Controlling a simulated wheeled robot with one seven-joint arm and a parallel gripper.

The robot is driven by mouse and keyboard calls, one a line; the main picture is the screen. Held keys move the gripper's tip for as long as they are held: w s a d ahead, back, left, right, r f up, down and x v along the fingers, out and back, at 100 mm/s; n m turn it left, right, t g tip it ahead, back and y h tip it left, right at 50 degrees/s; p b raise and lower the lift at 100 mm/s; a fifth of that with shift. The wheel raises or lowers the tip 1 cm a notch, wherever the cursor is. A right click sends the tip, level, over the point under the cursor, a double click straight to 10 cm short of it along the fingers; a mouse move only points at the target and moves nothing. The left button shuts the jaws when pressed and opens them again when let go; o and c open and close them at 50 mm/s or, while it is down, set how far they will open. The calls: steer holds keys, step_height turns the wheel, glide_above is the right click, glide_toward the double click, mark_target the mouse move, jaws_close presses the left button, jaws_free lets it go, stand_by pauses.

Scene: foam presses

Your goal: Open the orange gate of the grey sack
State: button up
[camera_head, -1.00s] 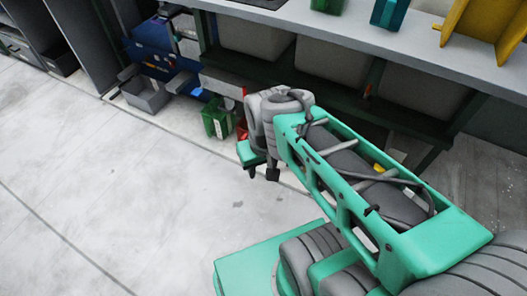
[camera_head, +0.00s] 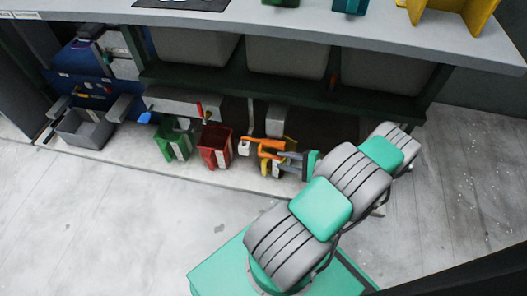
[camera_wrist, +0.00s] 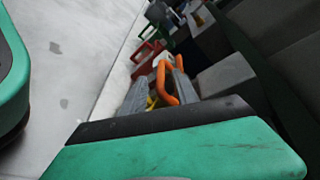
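An orange bar-shaped part (camera_head: 270,147), which looks like the orange gate, is low beneath the shelf in the head view. A small grey box (camera_head: 278,120) is just behind it; I cannot tell whether this is the grey sack or whether the two are joined. My gripper (camera_head: 283,160) is right at the orange part. In the wrist view my gripper (camera_wrist: 163,72) has two grey fingers apart, with the bent orange part (camera_wrist: 161,80) showing between them. I cannot tell whether they touch it. A grey block (camera_wrist: 227,74) is to their right.
Red (camera_head: 215,147) and green (camera_head: 173,141) bins stand left of my gripper, with yellow parts beside it. Large grey containers (camera_head: 287,55) sit under the worktop (camera_head: 330,22). A grey open box (camera_head: 85,130) is further left. The pale floor in front is clear.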

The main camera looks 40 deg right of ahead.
mark_target(271, 156)
steer(key=shift+m+t+h, duration=0.5)
steer(key=shift+m+t, duration=0.2)
steer(key=b+x, duration=0.1)
steer(key=x, duration=0.2)
steer(key=f+x, duration=0.1)
steer(key=x, duration=0.3)
steer(key=shift+s+d+f+b, duration=0.1)
steer(key=shift+d+f+b, duration=0.1)
steer(key=shift+b, duration=0.15)
steer(key=shift+r, duration=0.1)
jaws_close()
steer(key=shift+s, duration=0.1)
